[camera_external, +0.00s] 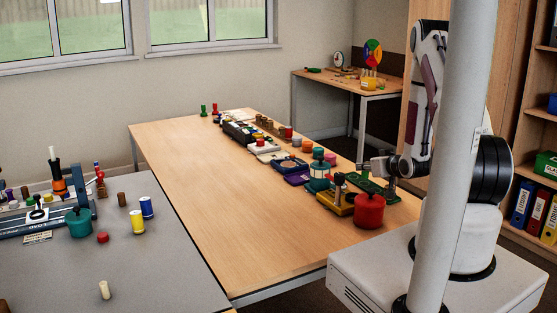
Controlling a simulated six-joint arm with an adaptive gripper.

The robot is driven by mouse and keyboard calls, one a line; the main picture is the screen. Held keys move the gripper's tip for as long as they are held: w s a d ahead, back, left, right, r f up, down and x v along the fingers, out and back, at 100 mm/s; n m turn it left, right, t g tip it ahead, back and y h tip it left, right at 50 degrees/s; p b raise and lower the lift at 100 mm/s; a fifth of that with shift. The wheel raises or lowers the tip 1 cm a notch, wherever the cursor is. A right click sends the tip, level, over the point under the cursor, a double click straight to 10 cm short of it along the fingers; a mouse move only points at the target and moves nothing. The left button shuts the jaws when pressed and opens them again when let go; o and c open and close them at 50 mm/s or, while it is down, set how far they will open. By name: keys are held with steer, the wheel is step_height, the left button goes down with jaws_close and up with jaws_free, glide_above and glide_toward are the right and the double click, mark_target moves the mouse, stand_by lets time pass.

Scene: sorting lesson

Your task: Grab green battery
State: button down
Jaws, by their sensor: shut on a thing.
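My gripper (390,184) is at the right end of the wooden table, low over a green tray or board (364,181). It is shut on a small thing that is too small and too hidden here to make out. I cannot pick out a green battery for certain. Green things near the gripper are the green board just under it and a green-and-white pot (318,172) to its left.
A red pot (369,211) and a yellow tray (337,203) stand close to the gripper, in front and left. A row of small objects runs back along the wooden table (235,210), whose middle is clear. A grey table (165,270) with several objects is at left.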

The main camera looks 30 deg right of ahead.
steer(key=shift+r, duration=3.85)
